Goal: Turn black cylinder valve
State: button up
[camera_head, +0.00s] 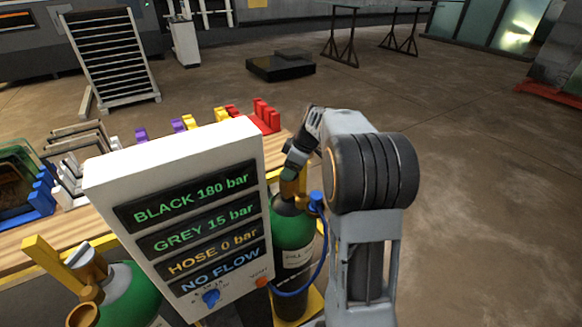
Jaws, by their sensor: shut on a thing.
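A cylinder (291,237) with a green shoulder stands right of the display panel (176,172); its lower body looks dark. Its brass valve (291,187) is on top, with a blue fitting (316,199) and blue hose at its right. My gripper (291,163) points down from above and is shut on the top of this valve; the grip is small and partly hidden. The panel reads BLACK 180 bar, GREY 15 bar, HOSE 0 bar, NO FLOW. A second green-shouldered cylinder (133,292) with a brass valve (88,268) is at the lower left.
A wooden bench (25,240) with colored holders stands behind the panel. A black block (281,67) lies on the floor. Open floor extends right of my arm.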

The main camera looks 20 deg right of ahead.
jog(key=m+t+b, duration=0.1)
jog(key=m+b, duration=0.1)
jog(key=m, duration=0.1)
jog(key=shift+f+h, duration=0.1)
jog(key=shift+h, duration=0.3)
jog(key=m+h+b, duration=0.1)
jog(key=m, duration=0.1)
jog(key=m+h+b, duration=0.1)
jog(key=m, duration=0.2)
jog(key=shift+s+a+t, duration=0.1)
jog(key=shift+a+t, duration=0.1)
jog(key=shift+t, duration=0.2)
jog(key=m+h, duration=0.1)
jog(key=m, duration=0.3)
jog(key=shift+a+m+h, duration=0.15)
jog(key=shift+m+h, duration=0.25)
jog(key=shift+m+g+h+b, duration=0.3)
jog(key=shift+m+h, duration=0.1)
jog(key=shift+m, duration=0.85)
jog(key=shift+m+g+h+b, duration=0.25)
jog(key=shift+m+h, duration=0.15)
jog(key=shift+m, duration=0.85)
jog(key=o, duration=0.9)
jog(key=shift+r, duration=0.2)
